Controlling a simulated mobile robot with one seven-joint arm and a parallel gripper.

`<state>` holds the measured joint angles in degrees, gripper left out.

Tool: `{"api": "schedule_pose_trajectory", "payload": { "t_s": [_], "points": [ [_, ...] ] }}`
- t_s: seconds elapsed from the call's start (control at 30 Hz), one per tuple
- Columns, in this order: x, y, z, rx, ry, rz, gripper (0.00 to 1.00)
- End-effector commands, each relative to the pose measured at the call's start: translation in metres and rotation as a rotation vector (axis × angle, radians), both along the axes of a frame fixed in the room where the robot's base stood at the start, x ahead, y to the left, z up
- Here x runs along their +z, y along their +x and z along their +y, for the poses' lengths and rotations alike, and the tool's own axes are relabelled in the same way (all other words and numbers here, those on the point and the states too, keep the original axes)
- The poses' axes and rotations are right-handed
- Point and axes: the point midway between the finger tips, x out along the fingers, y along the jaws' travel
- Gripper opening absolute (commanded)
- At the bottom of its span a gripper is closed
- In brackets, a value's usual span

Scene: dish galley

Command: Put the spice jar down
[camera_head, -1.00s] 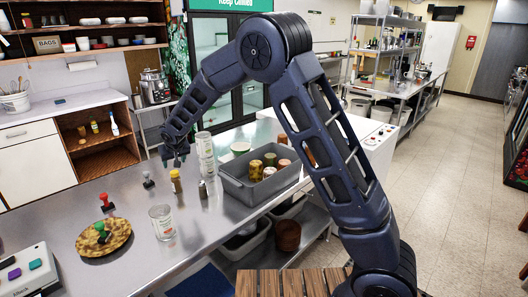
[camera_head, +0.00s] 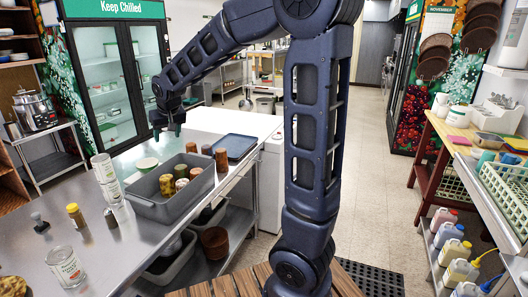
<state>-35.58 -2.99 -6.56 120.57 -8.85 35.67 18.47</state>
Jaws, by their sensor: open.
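The spice jar (camera_head: 77,216), a small brownish jar with a yellow cap, stands upright on the steel counter (camera_head: 118,255) at the left. My gripper (camera_head: 167,132) is open and points down, with nothing seen between its fingers. It is well to the right of the spice jar and farther back, apart from it. In the picture it is above the far side of the grey bin.
The grey bin (camera_head: 150,211) holds several jars. A green-white bowl (camera_head: 147,164) and a blue tray (camera_head: 235,147) are farther back.

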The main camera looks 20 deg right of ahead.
Motion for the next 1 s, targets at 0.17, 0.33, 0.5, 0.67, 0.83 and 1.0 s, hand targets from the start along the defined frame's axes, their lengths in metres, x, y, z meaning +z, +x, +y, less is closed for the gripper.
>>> {"api": "schedule_pose_trajectory", "payload": {
  "t_s": [0.17,0.33,0.5,0.67,0.83,1.0],
  "points": [
    [0.021,-0.036,-0.074,-0.063,0.001,0.013,0.58],
    [0.030,-0.078,-0.132,-0.114,-0.002,0.028,0.58],
    [0.034,-0.126,-0.181,-0.163,-0.006,0.040,0.58],
    [0.031,-0.173,-0.216,-0.206,-0.012,0.049,0.58],
    [0.021,-0.223,-0.243,-0.250,-0.020,0.061,0.58],
    [0.011,-0.256,-0.256,-0.279,-0.027,0.069,0.58]
  ]
}}
